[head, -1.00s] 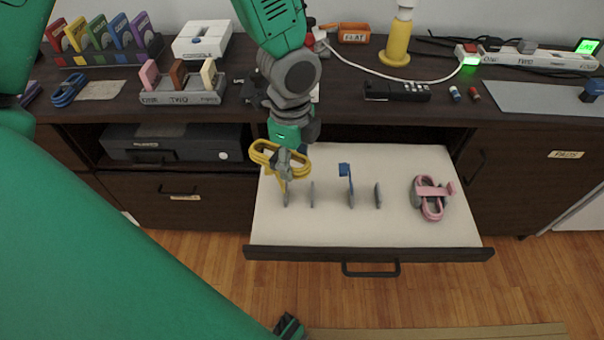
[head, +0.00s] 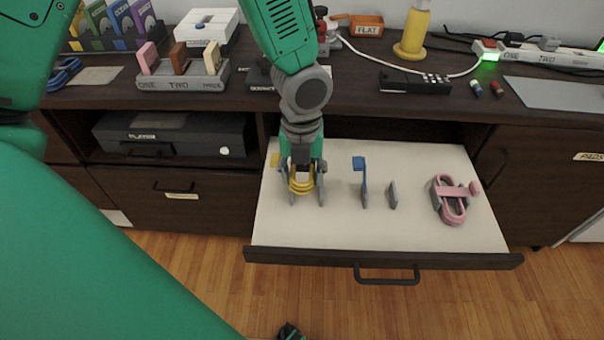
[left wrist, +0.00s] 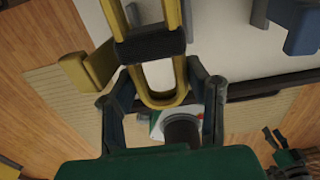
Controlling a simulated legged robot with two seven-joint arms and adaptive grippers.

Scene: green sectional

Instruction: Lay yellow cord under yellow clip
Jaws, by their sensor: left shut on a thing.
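My left gripper (head: 305,185) reaches down over the left part of the open drawer. It is shut on the yellow cord (head: 301,185), a looped bundle. In the left wrist view the cord (left wrist: 161,98) has a dark band around it and its rounded end lies between my fingers. The yellow clip (head: 275,160) stands just left of the gripper in the head view, partly hidden. Its yellow flap also shows in the left wrist view (left wrist: 86,72), beside the cord. I cannot tell whether the cord touches the drawer floor.
The cream drawer floor (head: 400,232) also holds a blue clip (head: 361,172), a grey upright piece (head: 392,195) and a pink cord (head: 452,207) under a pink clip (head: 456,190). Bare floor lies in front of these. The dark cabinet top (head: 350,105) overhangs the drawer's back.

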